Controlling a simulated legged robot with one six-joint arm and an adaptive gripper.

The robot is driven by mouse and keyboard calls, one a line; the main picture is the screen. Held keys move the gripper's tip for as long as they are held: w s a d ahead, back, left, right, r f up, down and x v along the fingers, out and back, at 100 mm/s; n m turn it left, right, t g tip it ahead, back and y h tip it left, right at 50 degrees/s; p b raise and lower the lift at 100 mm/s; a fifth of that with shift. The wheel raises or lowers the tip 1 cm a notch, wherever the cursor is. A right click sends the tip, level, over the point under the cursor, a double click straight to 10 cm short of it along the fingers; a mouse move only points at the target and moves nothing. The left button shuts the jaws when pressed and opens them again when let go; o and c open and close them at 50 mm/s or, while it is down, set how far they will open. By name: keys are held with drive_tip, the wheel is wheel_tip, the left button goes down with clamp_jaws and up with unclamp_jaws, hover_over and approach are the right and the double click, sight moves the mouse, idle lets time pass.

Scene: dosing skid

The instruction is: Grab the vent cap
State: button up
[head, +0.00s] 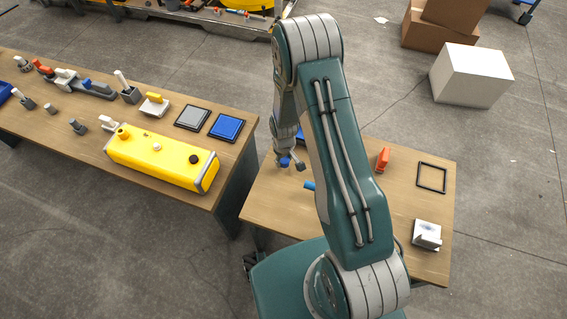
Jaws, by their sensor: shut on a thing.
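My gripper (291,162) is at the left part of the near right table, mostly hidden behind my own arm. It is shut on a small blue round piece (284,162), which looks like the vent cap, though it is too small to be sure. Whether the piece touches anything below it cannot be told. A yellow tank (160,160) lies on the left bench, with an orange-yellow cap (123,133) and a black cap (193,158) on top.
The left bench (235,128) carries several small fittings, a grey pad (192,117) and a blue pad (227,127). On the right table (400,215) are an orange piece (383,158), a black frame (431,177) and a white block (427,235). Boxes stand on the floor behind.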

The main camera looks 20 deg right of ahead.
drive_tip(key=s+r, duration=0.9)
drive_tip(key=s, duration=0.5)
drive_tip(key=shift+r, duration=0.3)
drive_tip(key=shift+a, duration=0.1)
